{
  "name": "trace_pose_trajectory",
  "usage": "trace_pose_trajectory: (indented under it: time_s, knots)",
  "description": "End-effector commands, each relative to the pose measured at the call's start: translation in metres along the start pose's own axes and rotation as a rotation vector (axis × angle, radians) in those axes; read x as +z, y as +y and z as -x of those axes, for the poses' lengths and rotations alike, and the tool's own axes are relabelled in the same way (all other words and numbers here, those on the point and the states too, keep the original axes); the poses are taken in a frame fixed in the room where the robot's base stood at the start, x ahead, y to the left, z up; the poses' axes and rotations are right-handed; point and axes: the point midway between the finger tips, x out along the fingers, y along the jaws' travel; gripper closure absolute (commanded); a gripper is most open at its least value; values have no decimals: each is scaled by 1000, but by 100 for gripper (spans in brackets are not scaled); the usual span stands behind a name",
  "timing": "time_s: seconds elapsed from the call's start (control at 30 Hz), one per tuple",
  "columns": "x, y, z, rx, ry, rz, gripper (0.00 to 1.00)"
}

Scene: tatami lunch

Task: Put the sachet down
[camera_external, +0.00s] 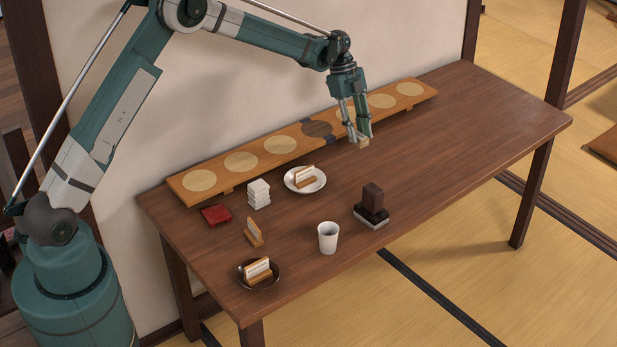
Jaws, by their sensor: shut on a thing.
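My gripper (361,137) is above the back middle of the dark wooden table, in front of the long raised board. It is shut on a small tan piece, the sachet (364,143), which shows just below the fingertips. The fingers hide part of it. The sachet looks held above the table top, though its exact height is hard to tell.
The long board (232,165) bears several pale discs and a dark one. A white plate (318,185), white stack (259,194), red square (216,215), wooden stand (254,234), dark saucer (243,279), white cup (328,238) and dark block (372,199) stand left and front. The table's right is clear.

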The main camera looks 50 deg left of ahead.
Motion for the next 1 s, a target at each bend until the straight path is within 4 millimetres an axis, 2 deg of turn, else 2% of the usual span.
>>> trace_pose_trajectory:
  time_s: [0.1,0.2,0.67,1.0]
  knots:
    - [7,0,-17,0,0,0,83]
    - [11,0,-26,0,0,0,83]
    - [13,0,-31,0,0,0,83]
    - [25,0,-60,0,0,0,83]
